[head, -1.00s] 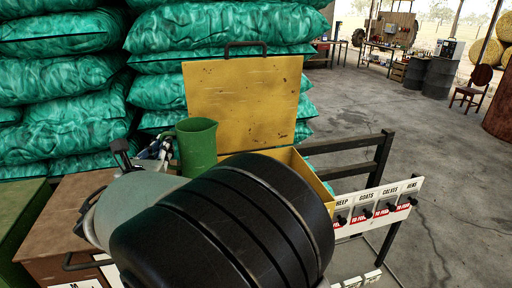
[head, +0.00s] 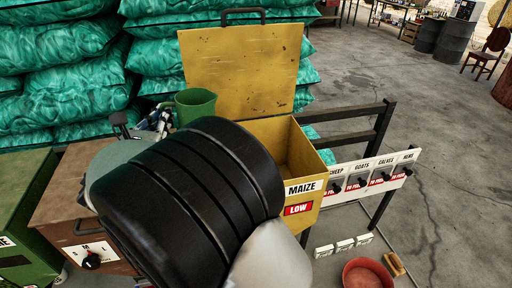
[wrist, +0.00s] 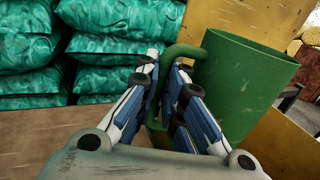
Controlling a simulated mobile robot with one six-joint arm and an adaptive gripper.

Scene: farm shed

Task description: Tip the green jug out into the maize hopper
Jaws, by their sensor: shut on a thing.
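The green jug (head: 195,106) is held upright just left of the yellow maize hopper (head: 321,187), partly hidden behind my arm in the head view. In the wrist view my gripper (wrist: 168,92) is shut on the handle of the jug (wrist: 243,82). The jug's contents cannot be seen. The hopper is labelled MAIZE and LOW. Its lid (head: 242,72) stands open, tilted up at the back, and the inside I can see looks bare. Part of the yellow hopper also shows behind the jug in the wrist view.
Green feed sacks (head: 60,90) are stacked behind on the left. A brown box with a knob (head: 92,261) and a green bin (head: 22,215) stand at left. A labelled lever panel (head: 370,175) is right of the hopper. A red bowl (head: 366,273) and brush (head: 395,264) lie below.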

